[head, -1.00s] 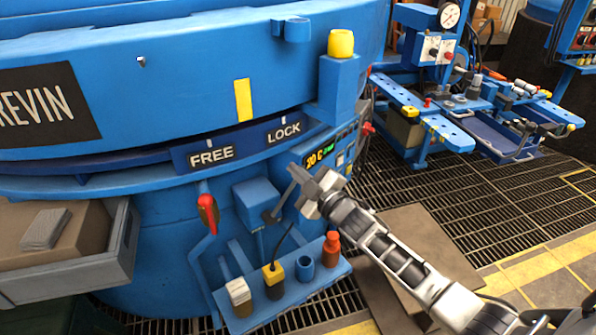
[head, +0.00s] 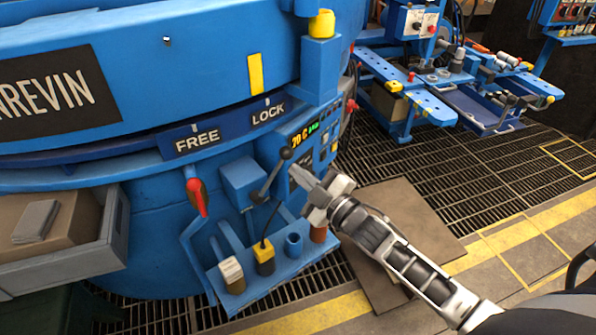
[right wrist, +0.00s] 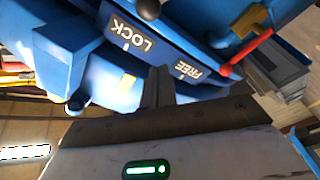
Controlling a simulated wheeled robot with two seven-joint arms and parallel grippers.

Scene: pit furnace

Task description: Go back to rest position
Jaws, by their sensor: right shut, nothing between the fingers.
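My right gripper (head: 302,178) is shut and empty. In the head view it is in front of the blue furnace (head: 150,90), beside a small control panel and a black-knobbed lever (head: 268,180). I cannot tell if it touches the panel. In the right wrist view its closed fingers (right wrist: 160,88) point toward the furnace's FREE and LOCK label band (right wrist: 150,45). A red-handled lever (head: 196,197) hangs under FREE, left of the gripper; it also shows in the right wrist view (right wrist: 245,55). My left gripper is not in view.
A blue rack (head: 275,268) with several small bottles or cups juts out below the gripper. A grey drawer-like tray (head: 115,235) is at left. A blue workbench (head: 430,105) stands at back right. Open grating and a flat brown plate (head: 400,225) lie at right.

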